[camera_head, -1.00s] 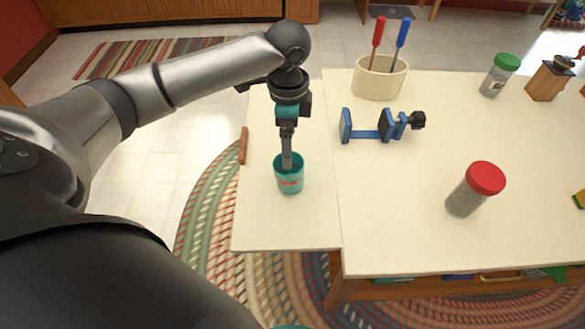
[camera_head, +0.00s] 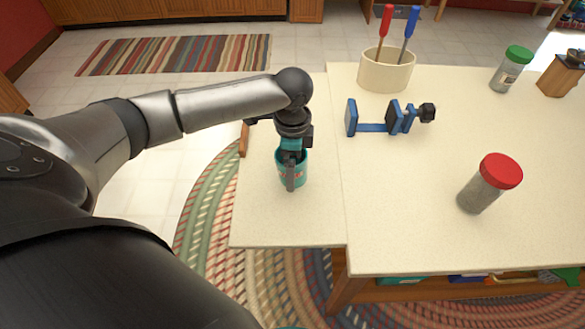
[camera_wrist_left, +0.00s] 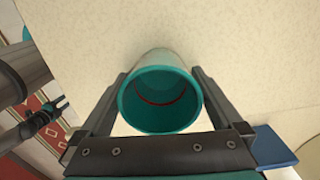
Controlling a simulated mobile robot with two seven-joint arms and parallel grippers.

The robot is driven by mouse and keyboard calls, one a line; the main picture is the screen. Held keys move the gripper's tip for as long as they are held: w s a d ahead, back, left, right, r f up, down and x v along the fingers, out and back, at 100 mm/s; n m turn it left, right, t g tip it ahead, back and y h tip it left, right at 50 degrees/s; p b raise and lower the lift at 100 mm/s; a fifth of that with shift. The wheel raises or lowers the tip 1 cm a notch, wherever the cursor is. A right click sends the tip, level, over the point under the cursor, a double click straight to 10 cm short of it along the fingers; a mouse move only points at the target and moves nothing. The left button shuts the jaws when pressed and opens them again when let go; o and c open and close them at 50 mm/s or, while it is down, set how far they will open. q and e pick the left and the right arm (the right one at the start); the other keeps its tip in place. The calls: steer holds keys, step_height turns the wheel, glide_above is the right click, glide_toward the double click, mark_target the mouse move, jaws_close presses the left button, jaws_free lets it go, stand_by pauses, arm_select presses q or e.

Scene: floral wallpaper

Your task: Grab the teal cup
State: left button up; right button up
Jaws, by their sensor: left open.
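The teal cup (camera_head: 302,172) stands upright on the left leaf of the cream table, partly hidden by my left gripper (camera_head: 291,184) in the head view. My left gripper is low at the cup, with one finger showing in front of it. In the left wrist view the cup (camera_wrist_left: 160,98) sits between the two open fingers of the gripper (camera_wrist_left: 158,92), its open mouth facing the camera. The cup looks empty inside. My right gripper is not in view.
A blue clamp (camera_head: 372,127) lies right of the cup. A cream crock (camera_head: 386,73) with red- and blue-handled tools stands behind it. A red-lidded jar (camera_head: 480,195) and a green-lidded jar (camera_head: 507,75) stand further right. The table leaf (camera_head: 285,225) is clear in front.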

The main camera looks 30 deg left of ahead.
arm_select(q)
steer(key=c, duration=1.3)
steer(key=shift+o, duration=0.2)
steer(key=shift+r, duration=0.1)
